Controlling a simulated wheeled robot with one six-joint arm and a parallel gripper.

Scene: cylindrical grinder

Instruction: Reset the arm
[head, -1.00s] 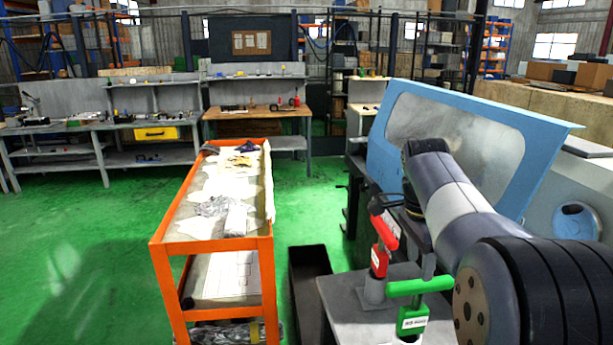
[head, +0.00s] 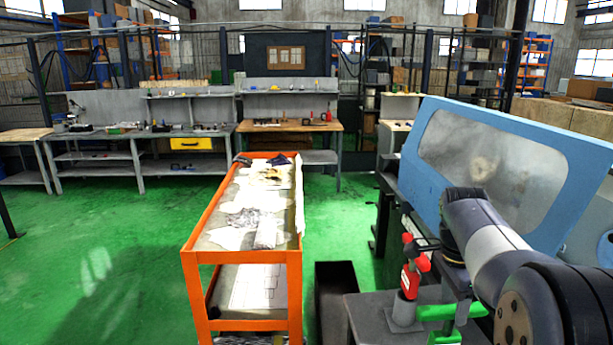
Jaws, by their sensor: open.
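My arm comes in from the lower right, and its wrist bends down beside the blue machine door. My gripper (head: 427,243) is small and dark in the head view, close to a red T-shaped handle (head: 411,280). I see nothing held in it. The red handle stands upright in a grey cup on a grey stand (head: 375,318). A green T-shaped handle (head: 440,312) is beside it, partly hidden by my arm. I cannot tell whether the gripper touches the red handle.
The blue machine door (head: 565,150) with its window is behind my arm. An orange cart (head: 242,258) with papers stands left of centre, and a dark open bin (head: 336,275) lies between cart and stand. Workbenches (head: 120,140) line the back. Green floor is clear at left.

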